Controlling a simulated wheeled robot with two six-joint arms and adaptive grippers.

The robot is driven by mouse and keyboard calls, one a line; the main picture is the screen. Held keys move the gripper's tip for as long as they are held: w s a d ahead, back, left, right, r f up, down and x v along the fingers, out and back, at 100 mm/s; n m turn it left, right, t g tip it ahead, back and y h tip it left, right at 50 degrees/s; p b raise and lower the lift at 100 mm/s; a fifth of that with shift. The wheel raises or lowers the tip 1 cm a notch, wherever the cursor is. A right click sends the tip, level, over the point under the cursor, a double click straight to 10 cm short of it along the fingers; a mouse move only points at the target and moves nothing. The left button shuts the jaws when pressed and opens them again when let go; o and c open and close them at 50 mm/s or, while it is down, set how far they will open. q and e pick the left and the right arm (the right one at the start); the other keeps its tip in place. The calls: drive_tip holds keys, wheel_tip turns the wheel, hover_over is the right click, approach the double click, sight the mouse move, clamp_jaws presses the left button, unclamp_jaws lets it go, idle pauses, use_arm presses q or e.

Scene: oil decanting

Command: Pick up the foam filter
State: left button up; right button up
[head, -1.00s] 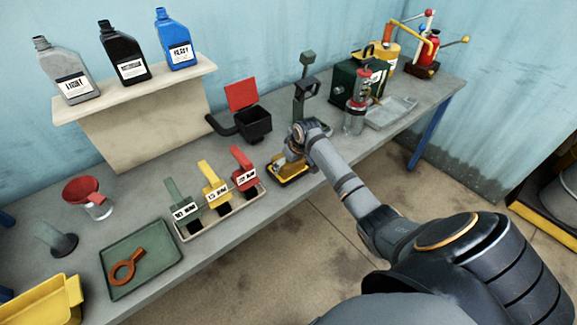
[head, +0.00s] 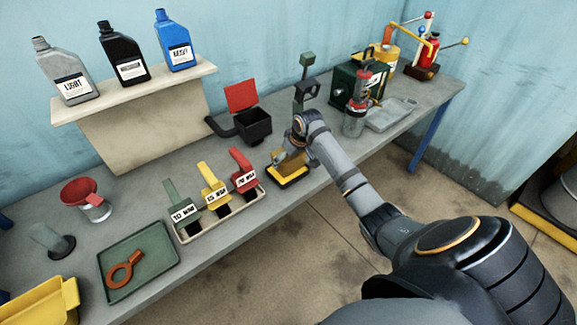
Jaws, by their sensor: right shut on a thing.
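The foam filter appears as a tan-yellow block (head: 292,163) at the near middle of the bench, just above a black, yellow-edged tray (head: 287,180). My right gripper (head: 286,155) comes down over the block and is shut on it. The wrist and fingers hide part of the block. I cannot tell whether the block still touches the tray. My left gripper is not in view.
Left of the tray is a rack (head: 222,216) of green, yellow and red labelled measures. Behind it is a black box with a raised red lid (head: 241,95). A green stand (head: 304,95) and a red-topped clear bottle (head: 355,118) are close to my right arm.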

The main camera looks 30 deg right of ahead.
sight(293, 161)
drive_tip(key=s+r, duration=0.2)
drive_tip(key=r, duration=0.1)
drive_tip(key=s+r, duration=0.1)
drive_tip(key=s, duration=0.1)
drive_tip(key=shift+d+r, duration=0.3)
drive_tip(key=shift+r, duration=0.05)
drive_tip(key=s+r+p, duration=0.5)
drive_tip(key=s, duration=0.5)
drive_tip(key=shift+d, duration=0.2)
